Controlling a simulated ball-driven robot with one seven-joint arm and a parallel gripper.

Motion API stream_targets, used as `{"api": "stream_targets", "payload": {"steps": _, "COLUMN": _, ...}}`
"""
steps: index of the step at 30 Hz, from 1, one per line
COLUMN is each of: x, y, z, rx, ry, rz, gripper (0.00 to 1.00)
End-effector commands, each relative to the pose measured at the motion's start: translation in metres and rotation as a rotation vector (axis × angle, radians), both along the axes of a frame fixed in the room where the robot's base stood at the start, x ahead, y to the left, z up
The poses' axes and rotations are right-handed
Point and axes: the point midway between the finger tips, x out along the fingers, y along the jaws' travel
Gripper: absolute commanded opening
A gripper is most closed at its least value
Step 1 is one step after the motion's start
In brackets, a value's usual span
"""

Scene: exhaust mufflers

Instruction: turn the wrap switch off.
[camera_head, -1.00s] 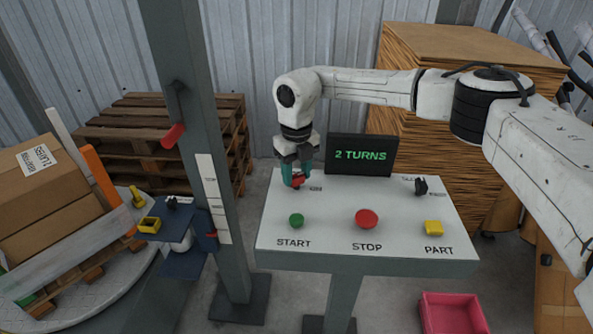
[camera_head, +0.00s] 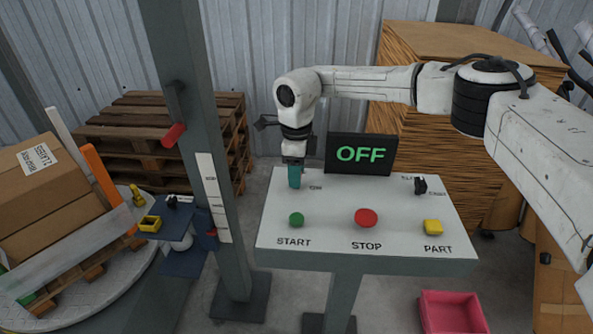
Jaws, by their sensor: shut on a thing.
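My gripper (camera_head: 294,180) points straight down at the back left of the white control panel (camera_head: 330,233). Its teal fingers are shut on the wrap switch, which they hide from view. A small label, too small to read in full, lies just right of the fingers. The dark display (camera_head: 361,154) behind the panel reads "OFF" in green.
The panel also bears a green START button (camera_head: 296,220), a red STOP button (camera_head: 366,218), a yellow PART button (camera_head: 433,227) and a black switch (camera_head: 420,185). A grey post (camera_head: 200,140) stands left. A pink bin (camera_head: 453,311) sits below right.

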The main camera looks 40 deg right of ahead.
Motion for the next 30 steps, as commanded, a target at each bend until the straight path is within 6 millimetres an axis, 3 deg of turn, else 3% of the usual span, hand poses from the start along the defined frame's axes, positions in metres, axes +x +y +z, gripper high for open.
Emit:
{"api": "stream_targets", "payload": {"steps": 23, "x": 0.002, "y": 0.0001, "z": 0.0022, "rx": 0.0, "ry": -0.007, "rz": 0.109, "gripper": 0.14}}
{"api": "stream_targets", "payload": {"steps": 24, "x": 0.002, "y": 0.0001, "z": 0.0022, "rx": 0.0, "ry": -0.008, "rz": 0.109, "gripper": 0.46}}
{"api": "stream_targets", "payload": {"steps": 30, "x": 0.0012, "y": 0.0001, "z": 0.0013, "rx": 0.0, "ry": -0.005, "rz": 0.108, "gripper": 0.66}}
